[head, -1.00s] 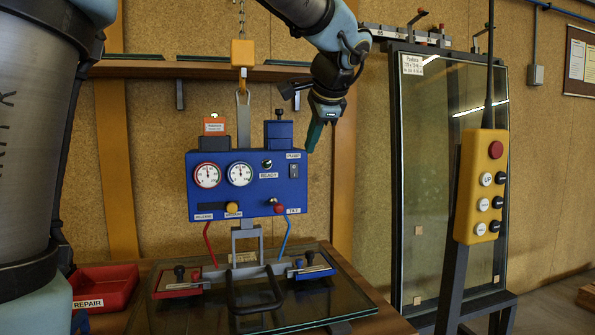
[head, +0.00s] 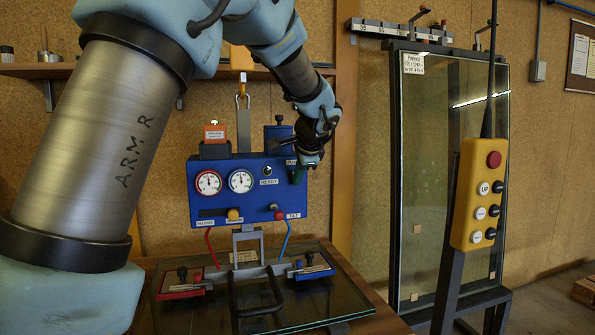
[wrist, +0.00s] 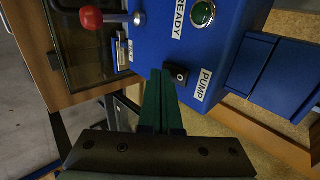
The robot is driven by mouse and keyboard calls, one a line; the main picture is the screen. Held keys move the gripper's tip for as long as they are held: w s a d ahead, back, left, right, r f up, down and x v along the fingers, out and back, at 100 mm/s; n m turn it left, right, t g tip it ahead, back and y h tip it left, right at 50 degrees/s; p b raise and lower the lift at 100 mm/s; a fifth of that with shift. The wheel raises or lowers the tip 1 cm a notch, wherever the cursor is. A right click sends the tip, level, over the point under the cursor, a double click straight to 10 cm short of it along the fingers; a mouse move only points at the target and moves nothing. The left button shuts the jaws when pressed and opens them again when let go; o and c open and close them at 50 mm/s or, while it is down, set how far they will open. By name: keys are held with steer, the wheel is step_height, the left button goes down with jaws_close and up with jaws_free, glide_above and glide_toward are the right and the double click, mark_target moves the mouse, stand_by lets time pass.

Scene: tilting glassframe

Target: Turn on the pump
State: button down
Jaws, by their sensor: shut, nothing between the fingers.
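The blue control box (head: 250,200) hangs at the centre of the head view, with two gauges on its front. In the wrist view, a small black switch (wrist: 178,75) sits on the box beside the PUMP label (wrist: 202,86). My gripper (wrist: 160,74) is shut and empty, its green fingertips right at the switch and partly overlapping it. I cannot tell whether they touch it. In the head view, my gripper (head: 298,178) covers the switch and most of its label.
The green READY lamp (wrist: 202,13) and a red-knobbed lever (wrist: 91,18) are on the same box face. A yellow pendant (head: 478,205) and leaning glass stand to the right.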

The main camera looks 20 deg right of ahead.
steer(key=shift+w+f+b, duration=0.2)
steer(key=shift+f+b, duration=0.05)
steer(key=shift+b, duration=0.5)
steer(key=shift+f+b, duration=0.1)
steer(key=shift+b, duration=0.4)
steer(key=shift+r+t+p, duration=0.25)
steer(key=shift+t+p, duration=0.05)
steer(key=shift+w+r, duration=0.1)
steer(key=shift+r+p, duration=0.6)
steer(key=shift+r, duration=0.15)
